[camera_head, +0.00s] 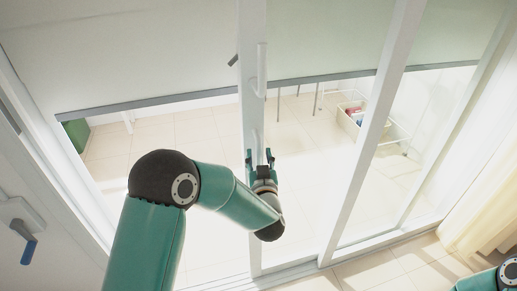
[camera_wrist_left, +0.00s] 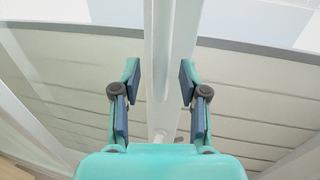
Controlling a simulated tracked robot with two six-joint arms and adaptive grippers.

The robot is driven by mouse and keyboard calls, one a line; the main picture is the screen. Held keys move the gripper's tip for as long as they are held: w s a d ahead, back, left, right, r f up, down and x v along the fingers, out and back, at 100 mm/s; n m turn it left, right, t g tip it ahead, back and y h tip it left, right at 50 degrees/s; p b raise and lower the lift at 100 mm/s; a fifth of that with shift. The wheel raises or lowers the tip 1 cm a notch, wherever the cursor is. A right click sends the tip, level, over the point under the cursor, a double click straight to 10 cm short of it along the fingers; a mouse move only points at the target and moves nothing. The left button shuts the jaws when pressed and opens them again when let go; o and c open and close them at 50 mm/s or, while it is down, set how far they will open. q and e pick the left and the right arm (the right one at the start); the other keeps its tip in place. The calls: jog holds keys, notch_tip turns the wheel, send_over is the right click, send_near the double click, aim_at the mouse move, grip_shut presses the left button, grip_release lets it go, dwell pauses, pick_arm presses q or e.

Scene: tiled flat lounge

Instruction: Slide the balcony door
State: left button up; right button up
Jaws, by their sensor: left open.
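The balcony door (camera_head: 251,200) is glass in white frames, with an upright white post in the middle of the head view. A white handle bar (camera_head: 262,70) stands on that post. My left gripper (camera_head: 261,154) is at the post, below the visible upper part of the handle. In the left wrist view, my left gripper (camera_wrist_left: 158,82) is open, one dark finger pad on each side of a white upright bar (camera_wrist_left: 160,60) in front of the post. A gap shows beside each pad. Only part of my right arm shows at the lower right; its gripper is out of view.
A grey-edged blind (camera_head: 160,102) covers the upper glass. Behind the glass are a tiled floor and a white rack with a box (camera_head: 350,121). A cream curtain (camera_head: 485,215) hangs at the right.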

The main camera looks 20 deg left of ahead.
pick_arm(q)
jog(key=shift+x, duration=1)
grip_shut()
